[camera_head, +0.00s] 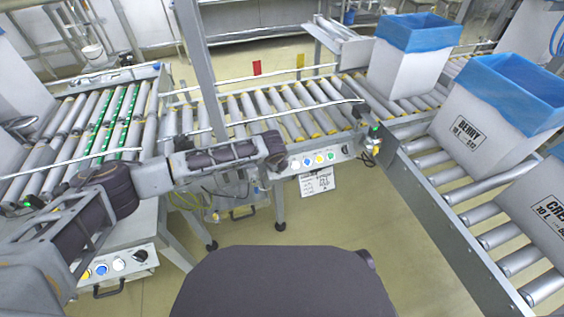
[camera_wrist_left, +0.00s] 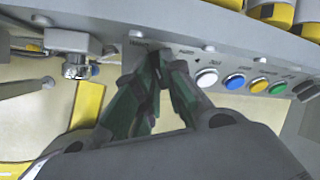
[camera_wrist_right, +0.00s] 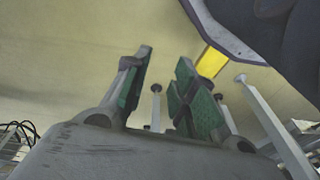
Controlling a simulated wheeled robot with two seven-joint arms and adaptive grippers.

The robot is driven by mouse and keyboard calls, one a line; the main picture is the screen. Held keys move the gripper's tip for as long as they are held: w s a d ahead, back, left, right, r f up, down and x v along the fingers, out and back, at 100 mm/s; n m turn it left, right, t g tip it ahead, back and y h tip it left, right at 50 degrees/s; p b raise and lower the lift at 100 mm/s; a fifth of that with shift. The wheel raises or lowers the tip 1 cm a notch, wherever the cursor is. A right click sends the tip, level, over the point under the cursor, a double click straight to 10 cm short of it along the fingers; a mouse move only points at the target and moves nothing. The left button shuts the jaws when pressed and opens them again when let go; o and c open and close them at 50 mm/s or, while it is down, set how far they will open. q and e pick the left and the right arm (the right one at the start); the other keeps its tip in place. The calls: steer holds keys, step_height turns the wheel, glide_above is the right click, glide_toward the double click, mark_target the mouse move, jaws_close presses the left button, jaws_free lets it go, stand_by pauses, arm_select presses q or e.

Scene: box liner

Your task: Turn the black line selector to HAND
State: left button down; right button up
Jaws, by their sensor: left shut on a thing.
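My left gripper (camera_head: 278,163) reaches in from the left to the front control panel (camera_head: 325,157) of the roller conveyor. In the left wrist view its green-padded fingers (camera_wrist_left: 160,78) are closed together at the panel's left end, left of the white button. They are shut on the black selector (camera_wrist_left: 155,62), of which only a dark bit shows between the fingertips. My right gripper (camera_wrist_right: 165,95) is open and empty above the floor, away from the panel.
White (camera_wrist_left: 206,77), blue (camera_wrist_left: 235,81), yellow (camera_wrist_left: 259,85) and green (camera_wrist_left: 278,88) buttons line the panel right of my left gripper. A second panel (camera_head: 118,264) with a black knob stands lower left. Blue-lined boxes (camera_head: 408,65) stand on rollers at right. Floor lies in front.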

arm_select(q)
steer(key=shift+s+d+f+p, duration=0.1)
steer(key=shift+s+d+p, duration=0.15)
steer(key=shift+p, duration=0.1)
steer(key=shift+n+t+h+p, duration=0.3)
steer(key=shift+n+h+p, duration=0.1)
steer(key=shift+n+p, duration=0.7)
steer(key=shift+p, duration=0.4)
steer(key=shift+n, duration=0.3)
steer(key=c, duration=1.7)
jaws_free()
steer(key=shift+o, duration=0.9)
steer(key=shift+w, duration=0.2)
arm_select(e)
steer(key=s+d+f, duration=0.1)
steer(key=d+f, duration=0.2)
steer(key=f, duration=0.8)
steer(key=shift+d, duration=0.2)
